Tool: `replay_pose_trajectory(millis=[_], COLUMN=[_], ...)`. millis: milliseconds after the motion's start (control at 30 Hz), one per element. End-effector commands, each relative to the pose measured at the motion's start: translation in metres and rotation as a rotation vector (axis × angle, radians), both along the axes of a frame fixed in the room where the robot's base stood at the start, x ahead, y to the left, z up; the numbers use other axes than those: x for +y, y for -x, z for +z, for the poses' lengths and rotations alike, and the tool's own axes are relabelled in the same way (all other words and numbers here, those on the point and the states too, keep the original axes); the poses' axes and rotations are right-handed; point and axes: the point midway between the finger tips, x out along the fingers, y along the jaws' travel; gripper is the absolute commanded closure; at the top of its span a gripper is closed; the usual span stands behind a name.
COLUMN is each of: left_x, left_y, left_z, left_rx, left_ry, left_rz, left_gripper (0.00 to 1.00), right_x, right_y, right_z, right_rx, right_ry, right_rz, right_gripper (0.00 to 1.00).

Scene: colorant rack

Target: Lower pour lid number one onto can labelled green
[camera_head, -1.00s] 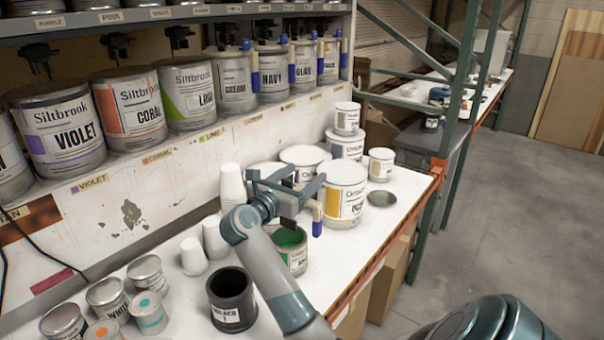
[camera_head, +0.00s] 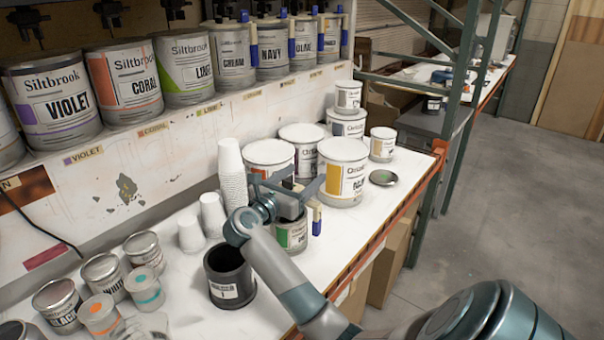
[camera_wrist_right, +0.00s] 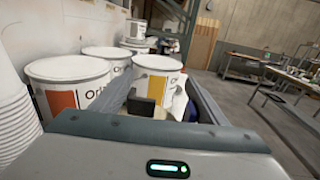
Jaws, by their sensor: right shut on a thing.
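The can labelled green (camera_head: 291,236) stands on the white bench with a green patch on its label. My right gripper (camera_head: 296,190) is directly above it, shut on the pour lid, whose cream and blue handle (camera_head: 317,218) hangs at the can's right side. The gripper hides the can's mouth and most of the lid, so I cannot tell whether lid and rim touch. In the right wrist view the fingers (camera_wrist_right: 172,103) close around a pale part, with a dark blue bit beside it. The lid's number is not readable. My left gripper is out of view.
Large white-lidded cans (camera_head: 343,172) stand close behind the green can. A black container (camera_head: 230,274) is in front-left, and paper cup stacks (camera_head: 232,180) are at left. A loose round lid (camera_head: 383,178) lies near the bench's right edge. Shelf cans stand above.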

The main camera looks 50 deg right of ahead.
Motion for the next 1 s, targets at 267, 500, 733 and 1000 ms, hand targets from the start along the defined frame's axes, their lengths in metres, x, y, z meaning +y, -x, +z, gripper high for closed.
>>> replay_pose_trajectory(millis=[267, 500, 733, 1000], left_x=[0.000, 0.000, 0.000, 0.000], left_y=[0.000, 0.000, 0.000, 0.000], left_z=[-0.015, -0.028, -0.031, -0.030], left_rx=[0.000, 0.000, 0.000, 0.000], left_ry=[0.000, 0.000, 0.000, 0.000], left_rz=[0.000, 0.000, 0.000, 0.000], left_gripper=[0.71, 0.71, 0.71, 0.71], right_x=[0.000, 0.000, 0.000, 0.000], right_y=[0.000, 0.000, 0.000, 0.000], right_z=[-0.025, -0.038, -0.040, -0.040], right_rx=[0.001, -0.001, -0.001, -0.001], right_ry=[0.001, 0.000, 0.001, 0.001], right_rz=[0.001, -0.001, 0.001, 0.000], right_gripper=[0.60, 0.60, 0.60, 0.60])
